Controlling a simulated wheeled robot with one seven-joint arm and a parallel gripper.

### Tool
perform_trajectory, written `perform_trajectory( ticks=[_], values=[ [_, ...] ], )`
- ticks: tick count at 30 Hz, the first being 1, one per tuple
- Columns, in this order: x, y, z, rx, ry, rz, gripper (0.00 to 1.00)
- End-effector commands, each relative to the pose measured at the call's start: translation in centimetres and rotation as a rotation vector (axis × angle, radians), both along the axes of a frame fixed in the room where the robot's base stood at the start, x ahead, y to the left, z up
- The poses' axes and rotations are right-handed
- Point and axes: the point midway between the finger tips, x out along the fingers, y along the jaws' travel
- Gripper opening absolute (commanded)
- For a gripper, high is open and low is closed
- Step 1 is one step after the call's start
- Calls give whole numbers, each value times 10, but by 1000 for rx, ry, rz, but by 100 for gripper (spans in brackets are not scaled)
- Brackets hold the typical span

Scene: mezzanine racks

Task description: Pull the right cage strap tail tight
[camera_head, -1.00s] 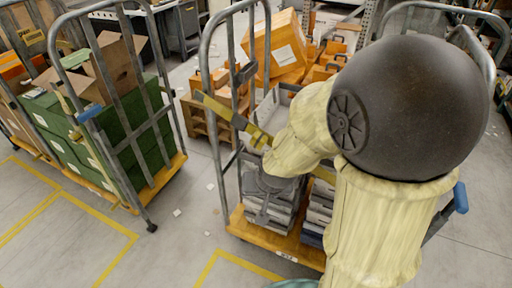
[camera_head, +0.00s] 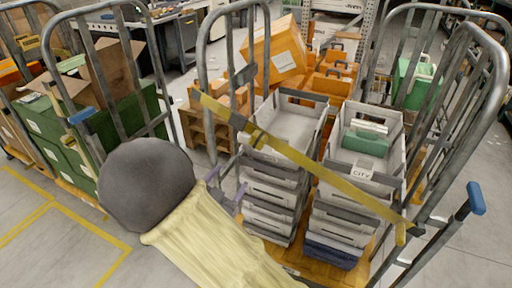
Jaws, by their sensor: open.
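The right cage (camera_head: 203,65) is a grey tubular roll cage on an orange base, holding two stacks of grey crates. A yellow strap (camera_head: 330,178) slopes across its front from the left post down to the right side. Near its left part is a yellow buckle-like piece (camera_head: 256,138); a short yellow end (camera_head: 401,235) hangs at the right. I cannot tell for sure which end is the tail. My gripper (camera_head: 226,187) is open and empty, left of the left crate stack and below the strap, apart from it. My arm hides the cage's lower left.
A left cage (camera_head: 112,85) with green boxes (camera_head: 68,165) and an open cardboard box (camera_head: 110,75) stands close by at left. Orange cases (camera_head: 335,80) on a pallet are behind. Blue-tipped lever (camera_head: 475,198) juts out at right. Yellow floor lines (camera_head: 100,230) mark open floor at lower left.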

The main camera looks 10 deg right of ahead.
Motion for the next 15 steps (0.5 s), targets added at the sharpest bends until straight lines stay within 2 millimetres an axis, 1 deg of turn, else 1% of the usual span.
perform_trajectory(
  ticks=[9, 11, 15],
  values=[
    [2, -2, 1, 2, 2, -1, 67],
    [5, -4, 1, 2, 2, -2, 67],
    [16, -14, 1, 2, 2, -4, 67]
  ],
)
